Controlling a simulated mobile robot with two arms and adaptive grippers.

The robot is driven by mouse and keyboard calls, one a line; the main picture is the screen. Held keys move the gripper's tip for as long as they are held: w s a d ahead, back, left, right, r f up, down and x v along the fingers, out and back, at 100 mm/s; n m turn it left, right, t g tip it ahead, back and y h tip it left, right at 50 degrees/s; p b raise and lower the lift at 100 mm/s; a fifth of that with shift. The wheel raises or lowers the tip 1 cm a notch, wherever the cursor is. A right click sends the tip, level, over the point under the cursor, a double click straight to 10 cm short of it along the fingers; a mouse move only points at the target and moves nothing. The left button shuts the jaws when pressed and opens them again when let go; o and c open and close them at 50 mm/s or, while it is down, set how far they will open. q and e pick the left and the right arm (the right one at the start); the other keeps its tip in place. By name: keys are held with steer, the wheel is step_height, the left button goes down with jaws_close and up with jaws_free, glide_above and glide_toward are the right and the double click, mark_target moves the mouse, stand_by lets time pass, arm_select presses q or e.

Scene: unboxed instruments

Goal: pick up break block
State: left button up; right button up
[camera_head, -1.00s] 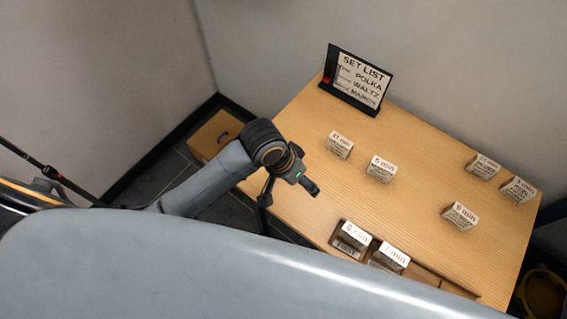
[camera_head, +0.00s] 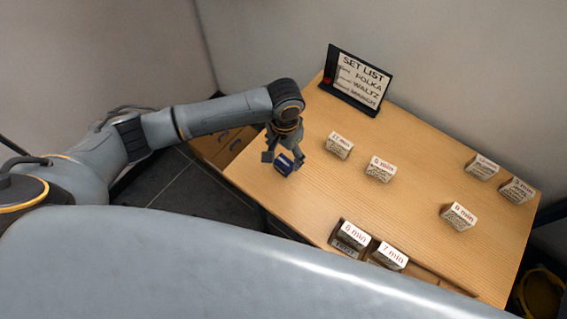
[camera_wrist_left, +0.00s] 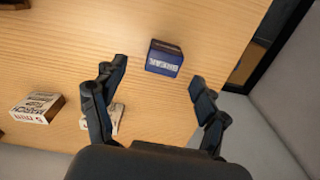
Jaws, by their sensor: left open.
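The break block (camera_head: 284,165) is a small dark blue block with white lettering, on the left part of the wooden table. In the left wrist view the break block (camera_wrist_left: 164,60) lies just beyond the fingertips, slightly right of the middle, its lettering upside down. My left gripper (camera_head: 282,157) is above it, fingers spread and empty. In the left wrist view the left gripper (camera_wrist_left: 158,74) also shows open, with a finger to either side of the block's line. No contact with the block shows. My right gripper is not in view.
White minute blocks stand nearby, including an 11 min block (camera_head: 339,145) and a 5 min block (camera_head: 380,168). A set list sign (camera_head: 355,80) stands at the back. A wooden rack (camera_head: 430,273) holds two blocks at the front edge.

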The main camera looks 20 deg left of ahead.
mark_target(281, 164)
arm_select(q)
steer(key=shift+f, duration=0.95)
steer(key=f, duration=0.1)
steer(key=f+p, duration=0.1)
steer(key=f, duration=0.1)
steer(key=a+f, duration=0.1)
steer(key=shift+s+f, duration=0.15)
steer(key=shift+f, duration=0.25)
steer(key=shift+d+f, duration=0.1)
steer(key=shift+f, duration=0.25)
steer(key=shift+c, duration=0.4)
steer(key=c, duration=1.2)
steer(key=shift+o, duration=0.2)
steer(key=shift+r, duration=0.1)
